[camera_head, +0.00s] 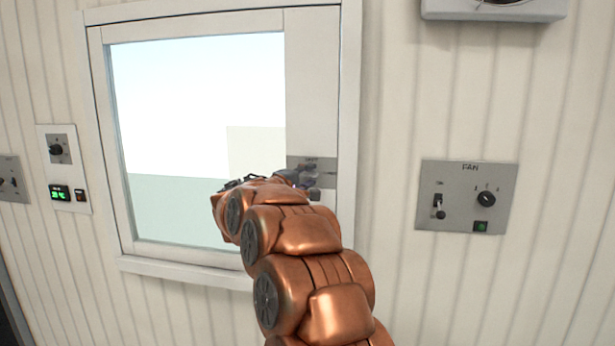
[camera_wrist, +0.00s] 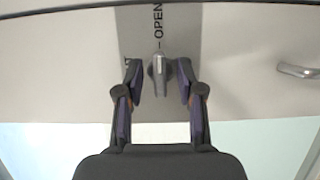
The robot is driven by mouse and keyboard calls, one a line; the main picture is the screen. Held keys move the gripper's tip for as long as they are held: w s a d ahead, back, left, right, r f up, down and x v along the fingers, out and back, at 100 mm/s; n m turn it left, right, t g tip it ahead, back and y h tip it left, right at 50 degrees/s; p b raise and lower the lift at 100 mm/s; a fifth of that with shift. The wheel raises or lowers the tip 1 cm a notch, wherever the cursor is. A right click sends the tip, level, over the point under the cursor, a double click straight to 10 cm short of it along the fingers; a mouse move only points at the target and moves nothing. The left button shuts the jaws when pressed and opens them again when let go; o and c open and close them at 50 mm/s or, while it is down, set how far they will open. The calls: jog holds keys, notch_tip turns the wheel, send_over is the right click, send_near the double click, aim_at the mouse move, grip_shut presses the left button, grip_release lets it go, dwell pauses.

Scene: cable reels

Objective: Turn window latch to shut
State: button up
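The window latch (camera_wrist: 158,70) is a small grey knob on a grey plate (camera_wrist: 185,30). In the wrist view its lever lies along the picture's vertical, lined up with the mark by the word OPEN. A second word to the left is mostly hidden by a finger; only its last letter, T, shows. My gripper (camera_wrist: 159,83) is open, with one finger on each side of the latch and a gap on both sides. In the head view the plate (camera_head: 327,172) shows on the window frame's right side, and my arm and gripper hide most of the latch.
A metal handle (camera_wrist: 298,70) sits to the right in the wrist view. The window (camera_head: 200,100) has a white frame. A FAN panel (camera_head: 465,197) with a switch and knob is on the wall at right. A thermostat panel (camera_head: 62,168) is at left.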

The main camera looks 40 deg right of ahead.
grip_shut()
